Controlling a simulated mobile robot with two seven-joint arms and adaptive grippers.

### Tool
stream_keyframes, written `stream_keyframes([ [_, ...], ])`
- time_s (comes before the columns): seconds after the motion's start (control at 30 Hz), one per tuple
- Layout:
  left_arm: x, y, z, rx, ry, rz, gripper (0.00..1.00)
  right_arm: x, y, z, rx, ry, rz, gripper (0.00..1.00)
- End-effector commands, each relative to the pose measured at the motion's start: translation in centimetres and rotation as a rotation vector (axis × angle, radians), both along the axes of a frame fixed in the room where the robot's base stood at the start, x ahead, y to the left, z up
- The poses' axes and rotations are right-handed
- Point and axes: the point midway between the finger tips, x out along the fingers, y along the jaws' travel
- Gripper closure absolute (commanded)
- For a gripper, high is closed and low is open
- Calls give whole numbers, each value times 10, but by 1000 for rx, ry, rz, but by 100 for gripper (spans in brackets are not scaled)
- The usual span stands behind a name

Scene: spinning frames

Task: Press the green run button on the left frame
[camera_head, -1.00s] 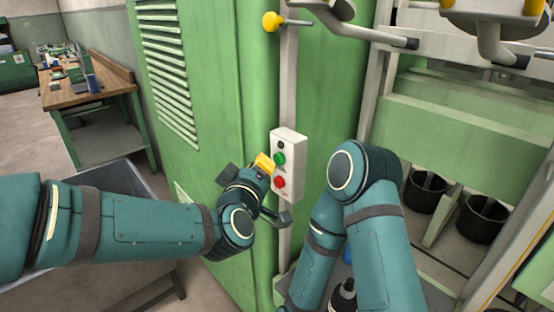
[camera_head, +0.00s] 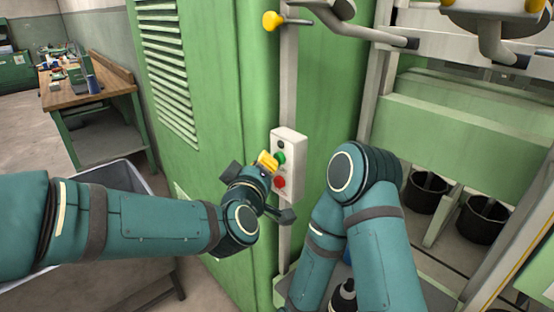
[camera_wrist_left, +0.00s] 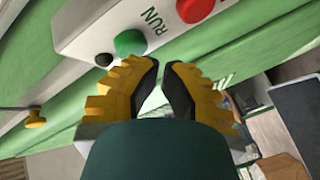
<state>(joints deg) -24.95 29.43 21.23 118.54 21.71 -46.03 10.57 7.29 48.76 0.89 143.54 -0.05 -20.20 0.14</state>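A pale control box (camera_head: 290,142) is fixed to an upright post on the green machine. It bears a green button (camera_head: 281,157) above a red button (camera_head: 279,182). In the left wrist view, the green button (camera_wrist_left: 130,42) has the word RUN beside it; the red button (camera_wrist_left: 196,9) is cut by the top edge. My left gripper (camera_head: 268,161) has yellow fingertips just left of the green button, partly overlapping it in the head view. In the wrist view its fingertips (camera_wrist_left: 161,63) are nearly together, with nothing between them. I cannot tell whether they touch the button. My right gripper is not visible.
A yellow knob (camera_head: 271,21) sits above the box on the post. A small black button (camera_wrist_left: 104,59) is beside the green one. My right arm is close to the right of the box.

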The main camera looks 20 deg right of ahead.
Motion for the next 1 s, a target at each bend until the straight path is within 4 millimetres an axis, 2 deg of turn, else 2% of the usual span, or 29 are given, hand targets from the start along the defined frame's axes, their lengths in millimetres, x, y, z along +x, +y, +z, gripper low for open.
stream_keyframes([
  [1.0, 3, -10, 0, 0, 2, 0, 100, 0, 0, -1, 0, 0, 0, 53],
])
